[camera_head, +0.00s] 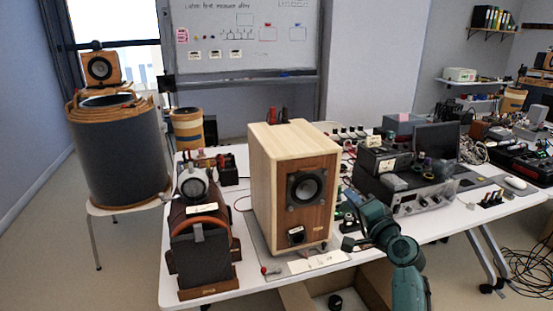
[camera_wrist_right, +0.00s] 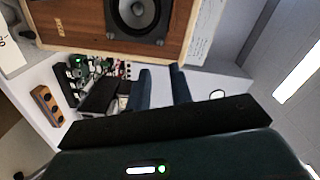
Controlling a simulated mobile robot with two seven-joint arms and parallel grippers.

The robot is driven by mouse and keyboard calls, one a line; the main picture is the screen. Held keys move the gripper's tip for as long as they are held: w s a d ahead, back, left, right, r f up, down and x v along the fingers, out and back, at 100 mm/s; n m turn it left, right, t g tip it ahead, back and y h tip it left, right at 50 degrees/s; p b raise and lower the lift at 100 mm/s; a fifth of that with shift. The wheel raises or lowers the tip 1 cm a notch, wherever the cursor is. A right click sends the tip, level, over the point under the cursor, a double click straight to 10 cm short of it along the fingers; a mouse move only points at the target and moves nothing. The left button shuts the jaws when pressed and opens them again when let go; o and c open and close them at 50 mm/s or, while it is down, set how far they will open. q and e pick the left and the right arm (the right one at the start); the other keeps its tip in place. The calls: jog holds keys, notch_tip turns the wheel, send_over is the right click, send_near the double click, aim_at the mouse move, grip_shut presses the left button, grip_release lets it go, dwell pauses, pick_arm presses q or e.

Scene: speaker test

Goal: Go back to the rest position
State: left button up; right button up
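My right gripper (camera_head: 350,243) is beside the right side of the wooden speaker (camera_head: 263,190), above the white table, with my teal arm coming in from the lower right. In the right wrist view, its two dark blue fingers (camera_wrist_right: 161,72) are apart with a gap and nothing between them. The speaker also shows there, beyond the fingertips, with its round cone (camera_wrist_right: 139,12). Any contact with the speaker cannot be told for sure. My left gripper is not in view.
A dark case with an orange band (camera_head: 200,235) stands left of the speaker. Electronic devices (camera_head: 415,203) crowd the white table (camera_head: 447,220) on the right. An open cardboard box (camera_head: 297,297) is below the front edge. A large grey drum (camera_head: 118,155) stands at left.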

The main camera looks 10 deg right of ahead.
jog(key=s+a+f+n+g, duration=0.2)
jog(key=s+a+f+n, duration=0.2)
jog(key=s+f, duration=0.4)
jog(key=s+a+f+n+g, duration=0.3)
jog(key=s+f+n, duration=0.15)
jog(key=f, duration=0.55)
jog(key=s+a+f+n+g, duration=0.1)
jog(key=s+a+f+n, duration=0.1)
jog(key=s, duration=0.4)
jog(key=s+a+f+n+y, duration=0.1)
jog(key=s+a+f+n, duration=0.1)
jog(key=s, duration=0.4)
jog(key=s+a+f+n+g, duration=0.1)
jog(key=s+a+f+n, duration=0.2)
jog(key=s+a, duration=0.3)
jog(key=shift+s+f+g, duration=0.3)
jog(key=shift+s+f, duration=0.15)
jog(key=shift+f, duration=0.05)
